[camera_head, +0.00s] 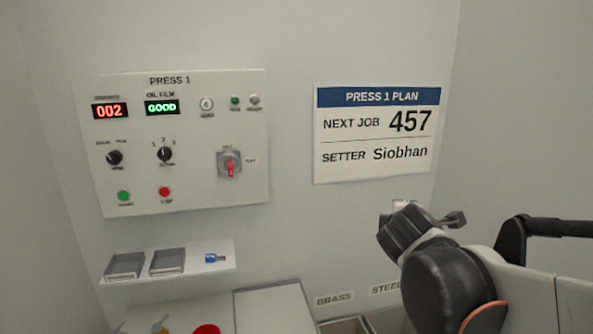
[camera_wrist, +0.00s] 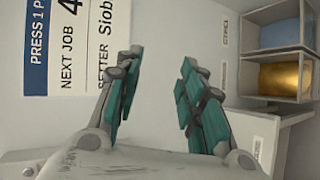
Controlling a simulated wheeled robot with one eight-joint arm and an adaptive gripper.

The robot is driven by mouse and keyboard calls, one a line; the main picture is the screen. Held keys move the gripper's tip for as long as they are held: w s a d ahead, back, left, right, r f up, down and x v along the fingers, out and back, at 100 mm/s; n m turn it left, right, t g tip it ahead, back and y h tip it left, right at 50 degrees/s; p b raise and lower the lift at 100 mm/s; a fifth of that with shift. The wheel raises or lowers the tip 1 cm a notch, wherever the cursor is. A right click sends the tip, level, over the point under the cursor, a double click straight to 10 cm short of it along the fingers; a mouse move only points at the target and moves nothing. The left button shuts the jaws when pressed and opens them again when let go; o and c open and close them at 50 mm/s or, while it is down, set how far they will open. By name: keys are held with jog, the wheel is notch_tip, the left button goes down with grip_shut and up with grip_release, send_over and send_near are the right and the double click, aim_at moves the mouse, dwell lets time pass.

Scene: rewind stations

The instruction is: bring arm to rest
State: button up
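My arm comes in from the right in the head view, its dark wrist in front of the wall below the plan sign. My gripper shows in the wrist view (camera_wrist: 162,60), with two teal-padded fingers set apart and nothing between them. In the head view the gripper is small and partly hidden by my own wrist, so its fingers are hard to make out. It appears clear of the wall and the panel.
The PRESS 1 panel (camera_head: 200,120) reads 002 and GOOD. The plan sign (camera_head: 350,163) shows 457, Siobhan. Below the panel, a shelf (camera_head: 195,268) holds two grey trays and a small blue item. Bins (camera_wrist: 284,52) labelled brass and steel stand low near my arm.

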jog(key=s+a+f+m+g+y+b, duration=0.1)
jog(key=s+f+m+g+y+b, duration=0.1)
jog(key=s+f+m, duration=0.5)
jog(key=s+a+f+m+g+y+b, duration=0.1)
jog(key=s+f+m+g+y+b, duration=0.1)
jog(key=s+f+m, duration=0.6)
jog(key=s+f+g+b, duration=0.1)
jog(key=s+f, duration=0.3)
jog(key=s, duration=0.4)
jog(key=shift+s+a+y+b, duration=0.2)
jog(key=shift+a+y+b, duration=0.1)
jog(key=shift+b, duration=0.35)
